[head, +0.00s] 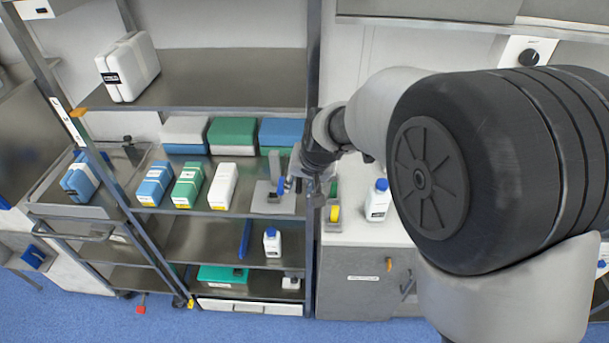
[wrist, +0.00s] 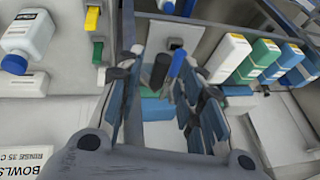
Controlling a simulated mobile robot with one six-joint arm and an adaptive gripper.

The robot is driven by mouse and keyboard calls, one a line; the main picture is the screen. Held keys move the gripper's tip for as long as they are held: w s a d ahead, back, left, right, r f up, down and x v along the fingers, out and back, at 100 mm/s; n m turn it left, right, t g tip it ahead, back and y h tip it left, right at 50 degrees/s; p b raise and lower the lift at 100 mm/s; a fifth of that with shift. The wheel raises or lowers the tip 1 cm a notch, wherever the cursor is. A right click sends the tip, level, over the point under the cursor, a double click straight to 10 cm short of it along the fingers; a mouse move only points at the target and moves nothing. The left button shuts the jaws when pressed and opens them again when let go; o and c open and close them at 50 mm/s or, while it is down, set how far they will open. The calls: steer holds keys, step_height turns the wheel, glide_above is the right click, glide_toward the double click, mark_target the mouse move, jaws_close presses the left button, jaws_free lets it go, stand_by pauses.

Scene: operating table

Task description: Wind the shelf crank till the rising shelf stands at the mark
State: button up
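My gripper (head: 299,182) is at the right end of the middle shelf of a metal rack. In the wrist view my gripper (wrist: 161,88) has its blue-padded fingers spread. A black upright grip (wrist: 160,70) and a blue piece (wrist: 177,62) show between them, with no clear contact; they look like the crank. In the head view a dark upright part (head: 273,162) and a blue piece (head: 281,187) stand at a grey plate (head: 268,207). A white strip (head: 66,120) with an orange marker (head: 78,112) is on the left post. I cannot tell which shelf rises.
Blue, green and white boxes (head: 188,183) stand left of my gripper. A white bottle (head: 377,200) and a yellow-and-green item (head: 334,212) are close on its right. The rack post (head: 312,235) stands just beside it. An upper shelf (head: 220,80) holds a white container (head: 128,67).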

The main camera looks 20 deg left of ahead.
steer(key=shift+c, duration=0.5)
jaws_close()
